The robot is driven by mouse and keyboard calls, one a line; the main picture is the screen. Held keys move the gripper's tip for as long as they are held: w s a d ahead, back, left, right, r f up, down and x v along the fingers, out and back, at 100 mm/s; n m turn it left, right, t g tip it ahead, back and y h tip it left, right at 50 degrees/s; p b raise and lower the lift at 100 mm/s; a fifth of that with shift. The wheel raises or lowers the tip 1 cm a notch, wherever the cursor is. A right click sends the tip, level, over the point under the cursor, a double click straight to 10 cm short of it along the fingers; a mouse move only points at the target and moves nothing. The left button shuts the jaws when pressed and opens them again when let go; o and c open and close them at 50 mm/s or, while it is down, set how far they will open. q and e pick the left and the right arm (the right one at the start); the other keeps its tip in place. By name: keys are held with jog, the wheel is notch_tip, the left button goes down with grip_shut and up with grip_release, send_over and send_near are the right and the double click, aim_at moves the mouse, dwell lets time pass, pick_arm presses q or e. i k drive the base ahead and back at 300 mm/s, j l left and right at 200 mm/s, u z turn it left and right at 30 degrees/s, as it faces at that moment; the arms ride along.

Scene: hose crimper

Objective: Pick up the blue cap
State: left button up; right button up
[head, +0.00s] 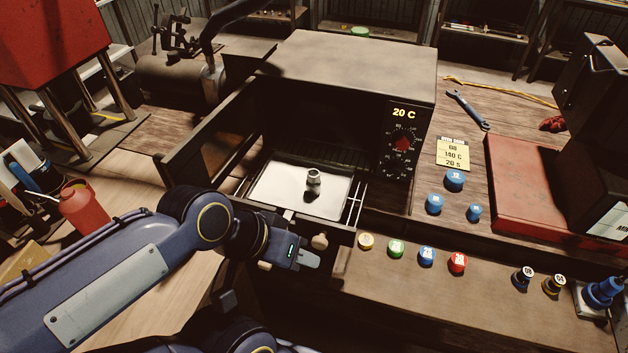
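Three blue caps stand on the wooden bench right of the oven: a larger one (455,180) at the back, one (434,204) at the front left and a smaller one (474,212) at the front right. A blue numbered piece (427,257) sits in the front row on the ledge. My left gripper (312,261) is in front of the oven, well left of the blue caps and apart from them. Its fingers point right; whether they are parted is unclear. My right gripper does not show.
The oven (350,65) is open, reading 20 C, with a metal fitting (313,182) on its tray (275,192). A yellow note (453,153) and wrench (468,109) lie behind the caps.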

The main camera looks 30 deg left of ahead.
aim_at(434, 202)
jog(key=l+u, duration=0.2)
jog(key=u, duration=0.2)
jog(key=l+u, duration=0.15)
jog(key=u, duration=0.25)
jog(key=k+l+u, duration=0.1)
jog(key=u, duration=0.25)
jog(key=k+l+u, duration=0.1)
jog(key=u, duration=0.3)
jog(key=i+l, duration=0.25)
jog(key=i, duration=0.1)
